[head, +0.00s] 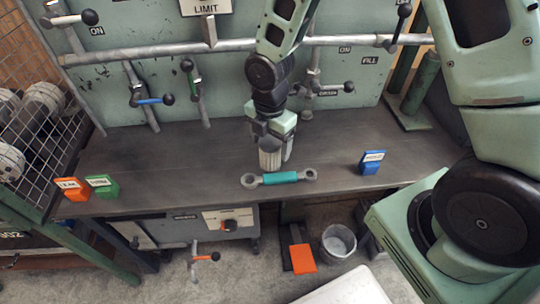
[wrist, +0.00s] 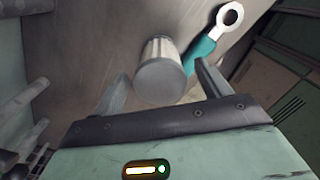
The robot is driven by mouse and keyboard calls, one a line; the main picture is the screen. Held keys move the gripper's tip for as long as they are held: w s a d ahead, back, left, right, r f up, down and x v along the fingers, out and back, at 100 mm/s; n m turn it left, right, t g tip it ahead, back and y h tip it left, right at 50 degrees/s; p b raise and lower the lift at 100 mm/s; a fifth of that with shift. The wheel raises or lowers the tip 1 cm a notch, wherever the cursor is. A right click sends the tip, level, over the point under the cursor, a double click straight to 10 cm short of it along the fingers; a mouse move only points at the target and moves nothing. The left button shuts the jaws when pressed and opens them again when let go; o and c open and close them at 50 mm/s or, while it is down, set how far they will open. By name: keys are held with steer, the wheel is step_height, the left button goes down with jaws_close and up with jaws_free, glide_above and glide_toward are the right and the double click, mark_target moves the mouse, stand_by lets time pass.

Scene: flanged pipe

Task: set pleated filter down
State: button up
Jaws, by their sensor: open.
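The pleated filter (head: 269,155) is a small pale ribbed cylinder standing upright on the dark bench top (head: 215,160). In the wrist view the filter (wrist: 160,72) shows its round grey end cap and pleated side, between the two fingers. My gripper (head: 274,150) is at the filter from above, with one finger visible to its right. In the wrist view my gripper (wrist: 160,88) is open, with a gap on each side of the filter. The exact contact of its base with the bench is hard to make out.
A teal-handled wrench (head: 279,178) lies just in front of the filter. A blue tag block (head: 371,161) stands to the right; orange (head: 72,189) and green (head: 102,186) ones stand at left. Pipes with valve levers (head: 150,100) run behind. The bench between is clear.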

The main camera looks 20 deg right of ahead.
step_height(320, 180, down, 3)
steer(key=shift+r, duration=0.15)
steer(key=c, duration=1.2)
steer(key=shift+r, duration=0.1)
